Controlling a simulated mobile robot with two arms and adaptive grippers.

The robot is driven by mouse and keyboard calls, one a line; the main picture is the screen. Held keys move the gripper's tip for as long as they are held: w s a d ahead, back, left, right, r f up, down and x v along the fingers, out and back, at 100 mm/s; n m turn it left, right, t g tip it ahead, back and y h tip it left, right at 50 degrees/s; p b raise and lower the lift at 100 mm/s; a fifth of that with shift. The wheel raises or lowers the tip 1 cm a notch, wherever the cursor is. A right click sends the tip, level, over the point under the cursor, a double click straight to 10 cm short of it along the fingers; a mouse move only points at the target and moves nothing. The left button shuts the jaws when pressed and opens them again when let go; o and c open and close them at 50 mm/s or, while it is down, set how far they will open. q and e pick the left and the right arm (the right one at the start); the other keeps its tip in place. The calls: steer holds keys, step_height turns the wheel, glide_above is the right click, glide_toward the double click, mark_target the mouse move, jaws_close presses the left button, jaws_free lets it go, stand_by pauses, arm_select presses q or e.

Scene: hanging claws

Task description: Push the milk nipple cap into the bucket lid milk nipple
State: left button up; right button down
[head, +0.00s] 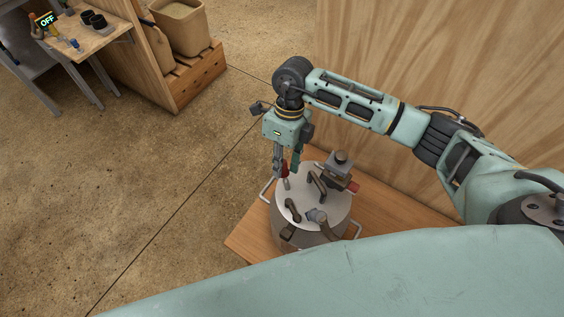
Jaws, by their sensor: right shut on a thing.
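The steel milking bucket (300,240) stands on a wooden surface, with a round metal lid (314,192) on top. My right gripper (286,167) points down over the lid's far left edge, shut on a small red piece that looks like the milk nipple cap (284,170). Just below it a short light metal stub, likely the milk nipple (287,184), rises from the lid. The cap appears at or very close to the stub's top; I cannot tell if they touch. The fingers partly hide the cap. My left gripper is not in view.
On the lid are a dark handle (317,184), a dark bent spout (293,210), a grey fitting (317,217) and a block-shaped unit (340,171) with a red end. A wooden wall (400,50) stands behind. A cluttered table (85,40) is far left; the floor between is clear.

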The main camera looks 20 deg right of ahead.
mark_target(285, 173)
steer(key=shift+s+f, duration=0.1)
steer(key=shift+f, duration=0.05)
steer(key=shift+s+d+f+b, duration=0.1)
steer(key=shift+s+f+b, duration=0.3)
steer(key=shift+f+b, duration=0.25)
steer(key=shift+s+d+f+b, duration=0.1)
steer(key=shift+s+f+b, duration=0.3)
steer(key=shift+f, duration=0.4)
steer(key=c, duration=1.5)
jaws_free()
steer(key=shift+o, duration=0.2)
steer(key=shift+w+r, duration=0.1)
steer(key=shift+r, duration=0.1)
steer(key=v, duration=1.1)
steer(key=shift+r, duration=0.25)
